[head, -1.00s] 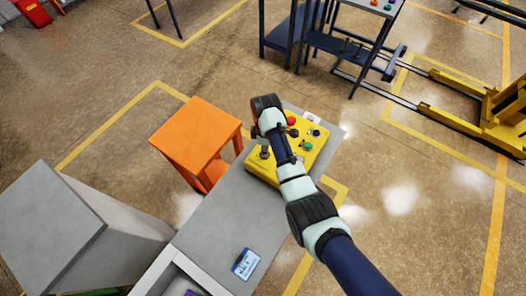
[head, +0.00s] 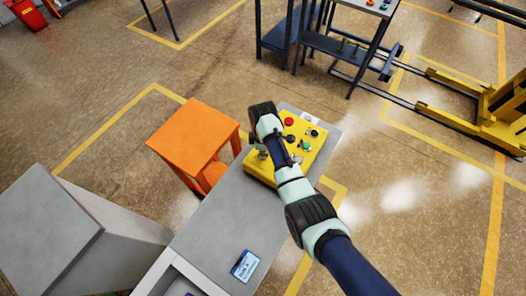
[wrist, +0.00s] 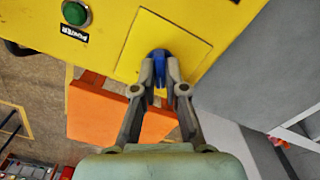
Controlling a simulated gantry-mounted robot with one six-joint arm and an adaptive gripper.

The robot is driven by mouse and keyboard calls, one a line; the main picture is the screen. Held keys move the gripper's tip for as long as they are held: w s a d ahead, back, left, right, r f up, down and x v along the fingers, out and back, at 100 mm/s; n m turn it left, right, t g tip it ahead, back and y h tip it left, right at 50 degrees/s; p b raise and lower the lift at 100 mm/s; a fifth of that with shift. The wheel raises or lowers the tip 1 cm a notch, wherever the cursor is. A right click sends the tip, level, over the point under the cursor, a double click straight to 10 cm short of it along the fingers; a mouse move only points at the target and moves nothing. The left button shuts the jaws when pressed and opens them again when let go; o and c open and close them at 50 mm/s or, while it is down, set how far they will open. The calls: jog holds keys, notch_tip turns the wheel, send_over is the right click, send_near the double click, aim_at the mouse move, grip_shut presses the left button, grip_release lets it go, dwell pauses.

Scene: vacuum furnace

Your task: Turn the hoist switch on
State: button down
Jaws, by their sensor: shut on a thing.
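The yellow control box (head: 258,173) sits on the grey bench, with a red button (head: 289,121) and a green button (head: 306,146) on top. My gripper (head: 262,156) points down at the box's near-left part. In the wrist view my gripper (wrist: 160,78) is shut on a small blue switch handle (wrist: 159,62), which stands on a square plate of the yellow panel (wrist: 112,45). The fingers hide part of the handle. A green button (wrist: 76,13) labelled POWER lies up and left of it. My arm hides part of the box in the head view.
An orange stool (head: 193,135) stands left of the grey bench (head: 215,222). A blue-and-white card (head: 245,265) lies on the bench. A grey cabinet (head: 45,230) is at the lower left. Yellow machinery on rails (head: 490,115) stands at the right, with open floor between.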

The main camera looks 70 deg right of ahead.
jog(key=shift+r, duration=0.1)
jog(key=m+p, duration=0.2)
jog(key=m, duration=0.1)
jog(key=m+p, duration=0.1)
jog(key=m, duration=0.1)
jog(key=shift+m, duration=0.4)
jog(key=m+p, duration=0.1)
jog(key=m, duration=0.5)
dwell(0.3)
jog(key=c, duration=1.2)
grip_release()
